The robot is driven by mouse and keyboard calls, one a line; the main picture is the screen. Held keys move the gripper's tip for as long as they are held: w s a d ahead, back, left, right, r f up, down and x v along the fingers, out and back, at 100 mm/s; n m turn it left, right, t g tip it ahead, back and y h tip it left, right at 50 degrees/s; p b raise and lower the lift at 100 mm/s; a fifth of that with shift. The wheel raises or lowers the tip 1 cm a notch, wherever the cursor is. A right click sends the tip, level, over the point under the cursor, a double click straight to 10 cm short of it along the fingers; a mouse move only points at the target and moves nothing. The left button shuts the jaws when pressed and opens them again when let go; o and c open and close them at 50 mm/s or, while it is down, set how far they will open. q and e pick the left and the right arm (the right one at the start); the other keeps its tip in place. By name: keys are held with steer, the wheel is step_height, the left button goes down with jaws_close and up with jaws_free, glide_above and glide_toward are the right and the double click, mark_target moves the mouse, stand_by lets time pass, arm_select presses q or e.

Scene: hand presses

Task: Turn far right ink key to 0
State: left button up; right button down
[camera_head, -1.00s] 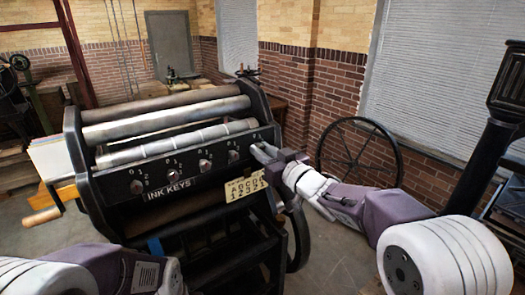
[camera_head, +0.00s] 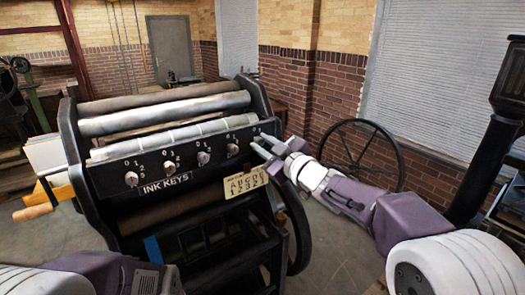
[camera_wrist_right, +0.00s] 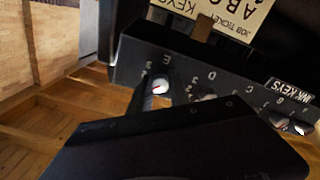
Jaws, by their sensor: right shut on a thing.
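The ink keys are small round knobs in a row on the black front panel (camera_head: 185,167) of the press. The far right ink key is covered by my right gripper (camera_head: 263,149) in the head view. In the right wrist view a pale knob with a small red mark, the end ink key (camera_wrist_right: 160,87), shows near the panel's end, beside my dark gripper finger (camera_wrist_right: 140,98). My right gripper is shut on this key. The number its mark points to cannot be read surely. My left arm shows at the bottom left, its gripper out of view.
The other ink keys, such as the nearest one (camera_head: 232,148), sit to the left. A job ticket plate (camera_head: 245,183) hangs below the panel. A large spoked wheel (camera_head: 360,155) stands to the right. A wooden handle (camera_head: 32,212) sticks out at the left.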

steer(key=n+b, duration=0.2)
steer(key=n, duration=0.2)
steer(key=shift+f+n, duration=0.15)
steer(key=shift+n, duration=0.15)
steer(key=shift+n+b, duration=1.2)
steer(key=shift+n, duration=1.3)
steer(key=c, duration=1.2)
jaws_free()
steer(key=shift+c, duration=0.2)
steer(key=shift+s+r, duration=0.1)
steer(key=shift+r, duration=0.1)
